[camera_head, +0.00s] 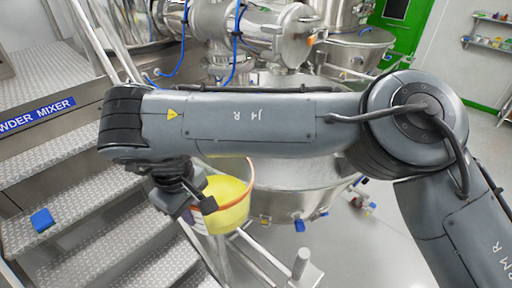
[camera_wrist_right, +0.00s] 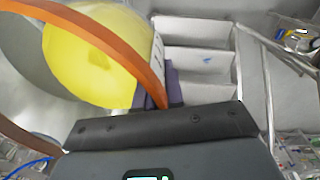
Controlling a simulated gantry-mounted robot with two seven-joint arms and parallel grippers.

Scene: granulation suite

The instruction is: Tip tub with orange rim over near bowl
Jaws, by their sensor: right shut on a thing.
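The tub with the orange rim (camera_head: 250,178) hangs from my right gripper (camera_head: 206,205) in the head view. Yellow (camera_head: 228,210) shows inside it; whether this is all contents cannot be told. In the wrist view the orange rim (camera_wrist_right: 130,50) arcs across the upper left, with yellow (camera_wrist_right: 85,55) behind it. My right gripper is shut on the tub at its rim. The near bowl (camera_head: 300,178), a wide steel vessel, stands just right of the tub and lower. My right forearm covers its upper part. My left gripper is out of view.
Metal steps (camera_head: 95,210) rise at the left with a blue object (camera_head: 42,219) on one tread. A steel rail (camera_head: 268,258) stands below the tub. A second steel bowl (camera_head: 350,50) stands farther back. Open grey floor lies at the lower right.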

